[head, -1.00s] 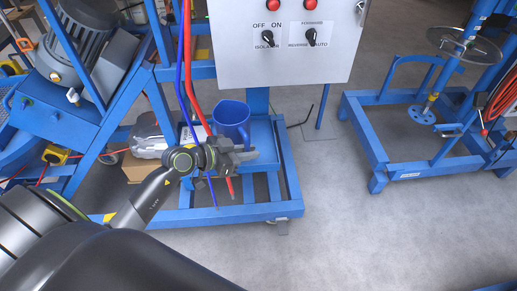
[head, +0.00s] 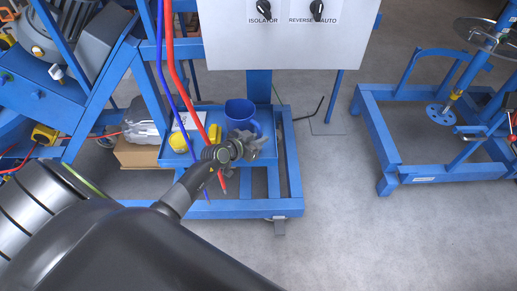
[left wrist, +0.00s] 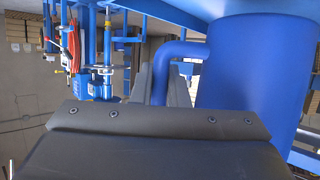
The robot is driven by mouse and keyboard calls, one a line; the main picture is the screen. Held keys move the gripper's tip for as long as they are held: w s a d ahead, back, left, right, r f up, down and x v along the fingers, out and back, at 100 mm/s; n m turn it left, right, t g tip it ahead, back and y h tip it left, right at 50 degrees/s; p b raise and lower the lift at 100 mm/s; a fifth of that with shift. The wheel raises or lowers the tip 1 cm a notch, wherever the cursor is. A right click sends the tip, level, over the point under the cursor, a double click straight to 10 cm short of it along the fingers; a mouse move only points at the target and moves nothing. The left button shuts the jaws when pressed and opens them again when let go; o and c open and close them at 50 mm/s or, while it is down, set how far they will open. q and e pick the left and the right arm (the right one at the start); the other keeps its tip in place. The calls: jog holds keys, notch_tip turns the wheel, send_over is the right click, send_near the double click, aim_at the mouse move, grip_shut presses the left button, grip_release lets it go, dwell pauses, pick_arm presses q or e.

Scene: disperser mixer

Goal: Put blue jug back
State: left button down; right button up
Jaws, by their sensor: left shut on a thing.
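The blue jug (head: 238,112) is upright at the blue shelf (head: 206,109) of the machine frame, below the grey control box. I cannot tell whether its base touches the shelf. My left gripper (head: 258,142) is in front of the jug and hides its lower part. In the left wrist view the jug (left wrist: 255,75) fills the right side, and its handle lies between the fingers of my left gripper (left wrist: 168,85). The left gripper is shut on the handle. My right gripper is in neither view.
A yellow object (head: 180,142) sits left of the jug on the shelf. Red and blue cables (head: 172,70) hang in front of the shelf. A cardboard box (head: 137,153) stands left. A second blue frame (head: 380,160) stands right, with free floor between.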

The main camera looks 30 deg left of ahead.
pick_arm(q)
jog(key=shift+f+b, duration=0.4)
jog(key=shift+f, duration=0.15)
notch_tip(320, 180, down, 3)
jog(key=shift+r+b, duration=0.15)
jog(key=shift+b, duration=0.9)
jog(key=c, duration=1.4)
grip_release()
